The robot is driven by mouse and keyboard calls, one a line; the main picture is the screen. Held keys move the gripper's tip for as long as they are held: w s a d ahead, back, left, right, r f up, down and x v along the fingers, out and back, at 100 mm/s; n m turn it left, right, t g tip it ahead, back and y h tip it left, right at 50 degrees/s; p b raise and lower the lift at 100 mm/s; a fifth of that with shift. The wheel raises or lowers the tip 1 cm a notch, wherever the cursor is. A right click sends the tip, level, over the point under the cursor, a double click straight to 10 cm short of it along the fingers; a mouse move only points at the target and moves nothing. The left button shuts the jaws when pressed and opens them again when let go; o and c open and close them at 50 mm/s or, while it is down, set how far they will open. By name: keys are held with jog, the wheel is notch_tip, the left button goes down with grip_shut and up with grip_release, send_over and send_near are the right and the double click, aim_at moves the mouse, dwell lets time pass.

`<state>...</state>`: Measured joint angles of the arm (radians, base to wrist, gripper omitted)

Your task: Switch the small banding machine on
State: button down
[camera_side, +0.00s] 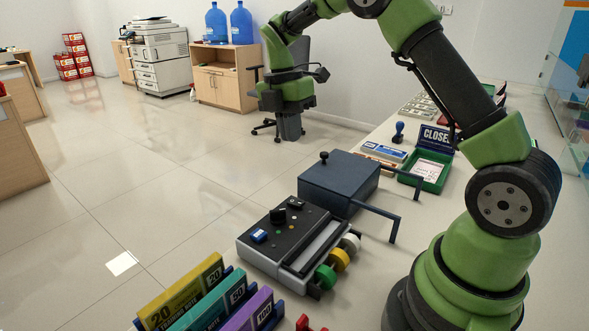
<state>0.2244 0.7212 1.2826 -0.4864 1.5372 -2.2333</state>
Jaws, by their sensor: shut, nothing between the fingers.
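The small banding machine (322,226) stands on the counter at the lower middle, a low grey box with a black top panel. The panel carries a blue-and-white control (258,236), a black knob (278,216), a small black control (296,204) and small coloured dots. Whether it is switched on cannot be told. Green, yellow and white rolls (341,260) sit along its right side. My gripper (290,136) is small in the picture, in front of an office chair, well above and behind the machine in the view. It appears shut and empty, touching nothing on the counter.
A dark blue box (338,182) with a knob and bent bars stands right behind the machine. Yellow, teal and purple note holders (215,300) stand in front. A green tray (428,172), a CLOSED sign (436,138) and a stamp (398,133) are farther back.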

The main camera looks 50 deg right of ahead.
aim_at(296, 202)
jog(key=f, duration=0.4)
jog(key=s+f, duration=0.1)
jog(key=f, duration=0.4)
jog(key=s+f, duration=0.1)
jog(key=f, duration=0.4)
jog(key=shift+s, duration=0.15)
jog(key=shift+s+f, duration=0.1)
jog(key=shift+f, duration=0.1)
jog(key=shift+w+r, duration=0.2)
jog(key=shift+w, duration=0.65)
